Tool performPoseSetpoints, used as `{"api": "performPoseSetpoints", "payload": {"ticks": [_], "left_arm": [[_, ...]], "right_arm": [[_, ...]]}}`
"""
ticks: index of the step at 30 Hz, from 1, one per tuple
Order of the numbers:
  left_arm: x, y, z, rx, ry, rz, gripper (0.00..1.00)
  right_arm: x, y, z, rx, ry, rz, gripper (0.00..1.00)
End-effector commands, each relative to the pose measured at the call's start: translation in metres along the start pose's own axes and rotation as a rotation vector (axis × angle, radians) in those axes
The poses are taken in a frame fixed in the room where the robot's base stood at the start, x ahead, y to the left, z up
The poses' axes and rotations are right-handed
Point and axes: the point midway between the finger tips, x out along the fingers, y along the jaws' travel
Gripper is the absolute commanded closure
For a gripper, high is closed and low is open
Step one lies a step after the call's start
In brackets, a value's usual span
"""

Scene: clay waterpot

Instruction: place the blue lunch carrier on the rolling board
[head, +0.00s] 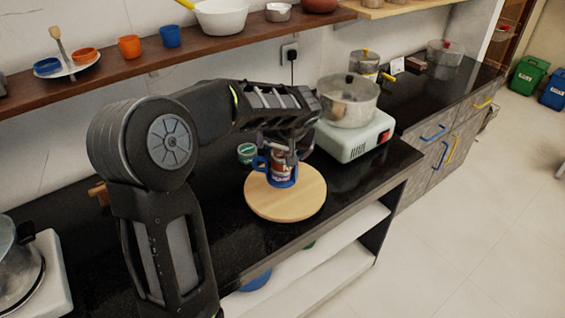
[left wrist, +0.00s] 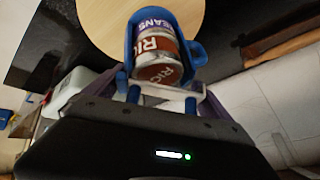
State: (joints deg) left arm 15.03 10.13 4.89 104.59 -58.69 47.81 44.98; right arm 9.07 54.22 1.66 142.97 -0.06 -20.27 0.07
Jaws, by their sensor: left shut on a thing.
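The blue lunch carrier (head: 262,163) holds stacked cans with printed labels. It stands upright over the round wooden rolling board (head: 285,207) on the black counter. My left gripper (head: 287,150) comes down from above and is shut on the carrier's top. In the left wrist view the blue carrier (left wrist: 197,53) sits between the fingers, with the pale board (left wrist: 97,18) behind it. The carrier's base appears to be on or just above the board; I cannot tell whether they touch. My right gripper is not in view.
A white stove (head: 352,143) with a metal pot (head: 347,103) stands right of the board. A small green tin (head: 246,152) is behind the carrier. A wooden shelf (head: 190,52) with cups and bowls runs above. The counter's front edge is close to the board.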

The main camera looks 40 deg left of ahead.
Motion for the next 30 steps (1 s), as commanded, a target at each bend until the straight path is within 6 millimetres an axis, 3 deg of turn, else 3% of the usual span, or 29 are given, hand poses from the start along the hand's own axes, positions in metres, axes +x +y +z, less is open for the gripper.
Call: {"api": "performPoseSetpoints", "payload": {"ticks": [8,20,30], "left_arm": [[0.000,0.000,-0.001,0.000,0.004,0.000,0.78],[0.040,0.012,0.022,0.000,0.003,0.000,0.78],[0.042,0.013,0.023,0.000,0.005,0.000,0.78]], "right_arm": [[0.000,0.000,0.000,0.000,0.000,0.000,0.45],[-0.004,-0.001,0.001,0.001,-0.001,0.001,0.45],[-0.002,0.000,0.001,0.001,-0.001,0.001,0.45]]}}
